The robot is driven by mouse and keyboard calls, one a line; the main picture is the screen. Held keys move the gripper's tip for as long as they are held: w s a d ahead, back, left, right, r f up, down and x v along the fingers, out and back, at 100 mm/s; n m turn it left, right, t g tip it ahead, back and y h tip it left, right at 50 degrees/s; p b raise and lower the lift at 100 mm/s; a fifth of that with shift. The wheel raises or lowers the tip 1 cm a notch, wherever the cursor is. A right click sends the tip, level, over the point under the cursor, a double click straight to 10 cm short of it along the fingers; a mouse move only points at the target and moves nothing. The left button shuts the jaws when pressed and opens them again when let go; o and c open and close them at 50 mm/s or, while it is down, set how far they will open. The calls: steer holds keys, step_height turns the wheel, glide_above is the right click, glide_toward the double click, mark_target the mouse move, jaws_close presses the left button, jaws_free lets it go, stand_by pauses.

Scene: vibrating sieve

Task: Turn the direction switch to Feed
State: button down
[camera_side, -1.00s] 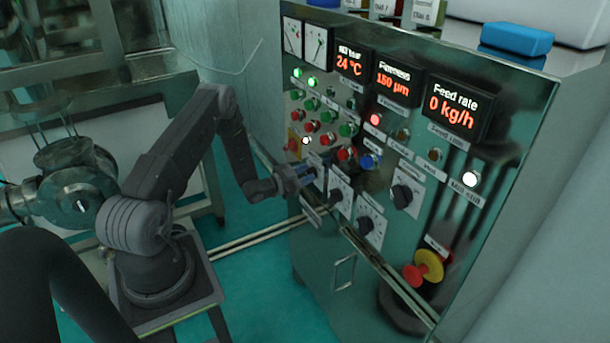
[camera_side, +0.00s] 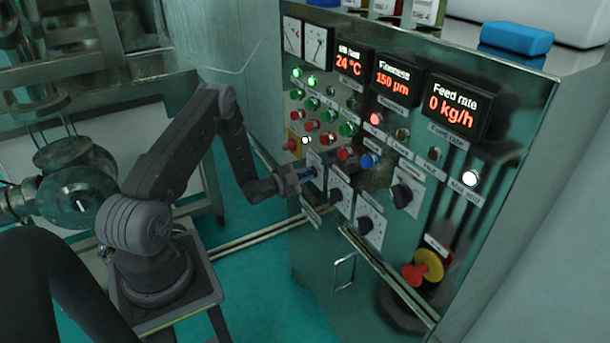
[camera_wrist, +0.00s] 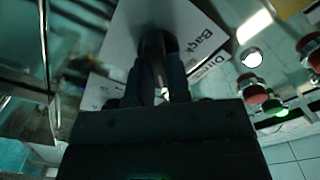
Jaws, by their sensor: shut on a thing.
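The direction switch has a white plate (camera_wrist: 203,32) with the word "Back" and a partly cut-off label beginning "Dir". Its dark knob (camera_wrist: 158,43) sits between my fingers in the wrist view. My gripper (camera_wrist: 157,78) is shut on this knob. In the side view my gripper (camera_side: 305,174) reaches the left end of the row of white-plated knobs on the panel and covers the switch's knob. The Feed marking cannot be seen, and the knob's pointing direction cannot be told.
Two more white-plated knobs (camera_side: 340,194) and (camera_side: 370,222) stand just right of my gripper. Red and green buttons (camera_side: 327,116) lie above it. A black knob (camera_side: 402,196) and a red-yellow emergency stop (camera_side: 424,267) are farther right. The feed rate display (camera_side: 455,107) reads 0 kg/h.

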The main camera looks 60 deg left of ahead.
steer(key=c, duration=1.1)
jaws_free()
steer(key=shift+s, duration=0.1)
steer(key=s, duration=1.3)
steer(key=shift+s, duration=0.35)
